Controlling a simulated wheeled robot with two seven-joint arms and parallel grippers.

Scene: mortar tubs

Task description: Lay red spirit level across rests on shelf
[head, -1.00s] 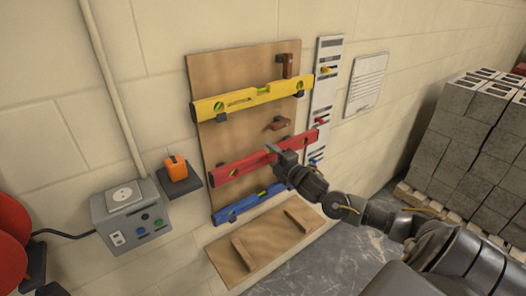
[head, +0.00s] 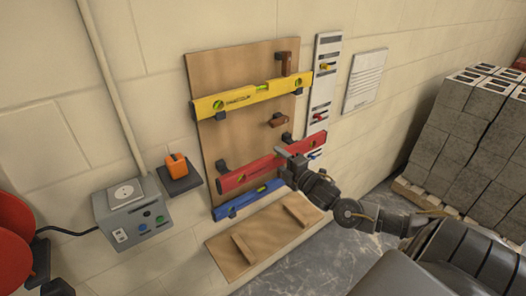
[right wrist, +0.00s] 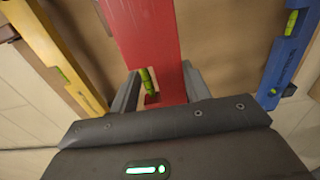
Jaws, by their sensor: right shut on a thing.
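The red spirit level (head: 245,177) is held by my right gripper (head: 290,160), which is shut on it right of its middle. It slants up to the right in front of the board, just below two dark hooks (head: 222,167). In the right wrist view the red level (right wrist: 150,45) runs between the fingers (right wrist: 157,92), with a green vial showing. The wooden shelf (head: 268,228) is below the board, with a left rest (head: 243,248) and a right rest (head: 297,212) on it; nothing lies across them. My left gripper is out of view.
A yellow level (head: 250,97) hangs above and a blue level (head: 235,202) hangs close below the red one. The wooden board (head: 240,140) backs them. A grey socket box (head: 130,215) and orange tool (head: 176,167) are at left; stacked blocks (head: 470,130) stand at right.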

